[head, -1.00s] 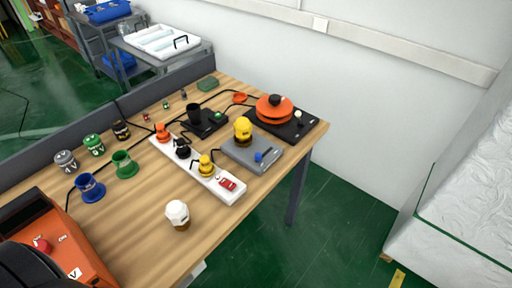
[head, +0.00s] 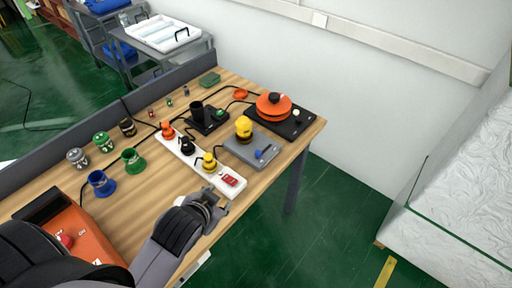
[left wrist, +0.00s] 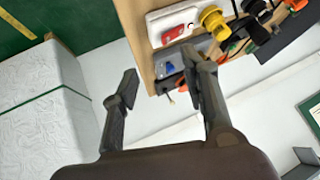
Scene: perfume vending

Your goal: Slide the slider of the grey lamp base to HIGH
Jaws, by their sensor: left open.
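The grey lamp base (head: 239,150) sits near the table's right edge with a yellow bulb (head: 243,127) on its back left part. Its blue slider (head: 262,153) is on the top, toward the front right; I cannot read any position marks. My left gripper (head: 222,202) is open and empty, in front of the base near the table's front edge. In the left wrist view, my left gripper (left wrist: 160,85) shows its two fingers spread apart. The blue slider (left wrist: 170,67) shows between them, farther off, with the base partly hidden by the right finger. My right gripper is not in view.
A white power strip (head: 231,190) with plugs and a red switch (head: 229,180) lies just left of the base. A black board (head: 293,122) with an orange round item (head: 272,105) is behind it. Cables cross the table.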

